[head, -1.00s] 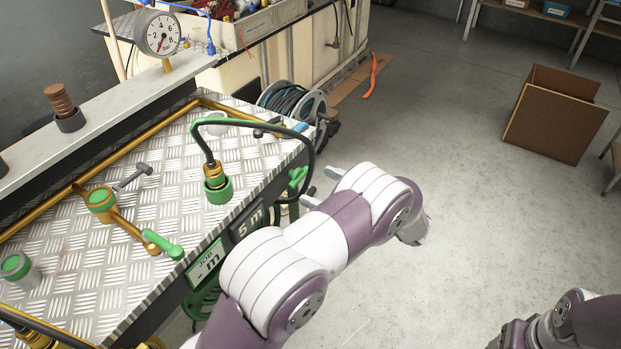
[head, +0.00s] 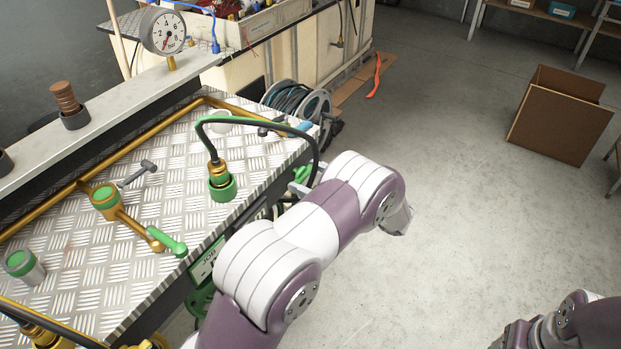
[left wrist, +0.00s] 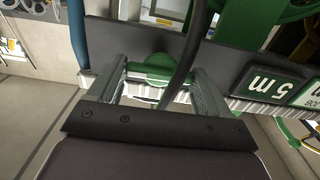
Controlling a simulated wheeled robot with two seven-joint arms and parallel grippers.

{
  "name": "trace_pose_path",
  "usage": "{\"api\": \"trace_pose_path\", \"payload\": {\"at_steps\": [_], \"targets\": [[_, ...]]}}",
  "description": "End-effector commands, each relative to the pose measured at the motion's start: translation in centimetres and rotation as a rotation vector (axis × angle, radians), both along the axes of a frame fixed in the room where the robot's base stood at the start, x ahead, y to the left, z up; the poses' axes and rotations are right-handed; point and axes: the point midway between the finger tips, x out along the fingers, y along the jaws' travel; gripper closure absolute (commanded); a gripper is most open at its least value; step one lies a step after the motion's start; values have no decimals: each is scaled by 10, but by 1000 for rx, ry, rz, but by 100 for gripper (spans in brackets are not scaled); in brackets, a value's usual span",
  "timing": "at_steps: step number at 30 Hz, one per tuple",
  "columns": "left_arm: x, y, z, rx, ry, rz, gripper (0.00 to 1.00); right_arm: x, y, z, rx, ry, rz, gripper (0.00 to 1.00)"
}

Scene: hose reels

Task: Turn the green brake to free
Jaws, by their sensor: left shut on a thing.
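The green brake (head: 301,173) is on the front side of the metal-topped bench, near its right corner. My left gripper (head: 297,188) is at the brake, and my forearm hides part of it. In the left wrist view the green brake handle (left wrist: 158,70) lies across between the two fingers of my left gripper (left wrist: 160,80), which is shut on it. A dark hose passes in front of the handle there. Of my right arm only links show at the lower right; its gripper is out of view.
A black hose (head: 318,160) loops over the bench corner from a green-collared brass fitting (head: 220,180). A green-handled valve lever (head: 167,241) lies at the bench edge. A hose reel (head: 295,100) stands behind. The floor to the right is clear up to a cardboard box (head: 560,115).

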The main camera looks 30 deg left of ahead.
Motion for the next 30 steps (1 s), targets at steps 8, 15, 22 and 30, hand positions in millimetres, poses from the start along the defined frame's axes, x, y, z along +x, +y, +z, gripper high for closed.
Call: {"api": "trace_pose_path", "payload": {"at_steps": [8,15,22,30], "targets": [[0,0,-2,-11,-129,1,52,0,0,-7,0,0,0,36],[0,0,-3,-28,-341,1,52,0,0,-19,0,0,0,36],[0,0,-4,-45,-560,1,52,0,0,-32,0,0,0,36],[0,0,-5,-64,-816,1,52,0,0,-53,0,0,0,36]]}}
